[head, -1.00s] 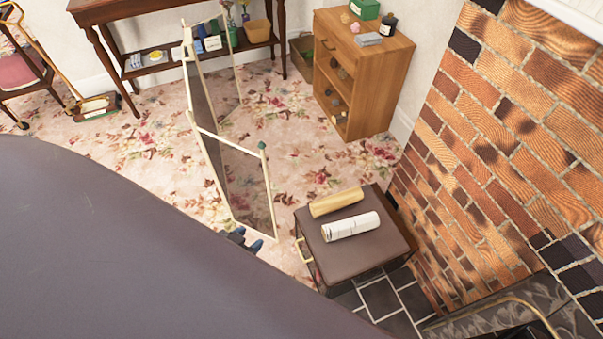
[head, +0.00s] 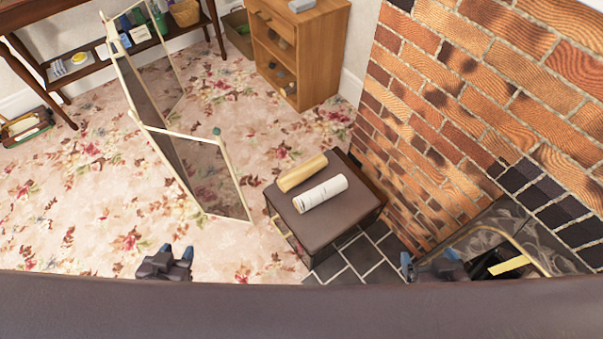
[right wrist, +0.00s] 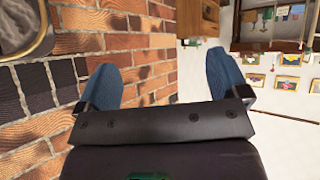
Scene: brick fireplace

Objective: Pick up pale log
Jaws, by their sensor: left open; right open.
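Two short log-like cylinders lie side by side on a dark brown box-like stand in the head view. One is plain pale tan (head: 303,172); the other is white with small dark marks (head: 320,193). I cannot tell for sure which is the pale log. The stand's top (head: 337,213) is flat. My left gripper (head: 175,254) is open and empty, left of and lower in the picture than the stand. My right gripper (head: 430,262) is to the stand's right, near the fireplace; the right wrist view shows its blue fingers (right wrist: 163,78) apart, with nothing between them.
A brick wall (head: 480,90) rises close to the stand's right. A folding mesh screen (head: 205,170) stands to its left. A wooden cabinet (head: 310,60) is behind. Floral carpet (head: 70,200) lies open at left. A brass-edged fireplace opening (head: 510,255) is at lower right.

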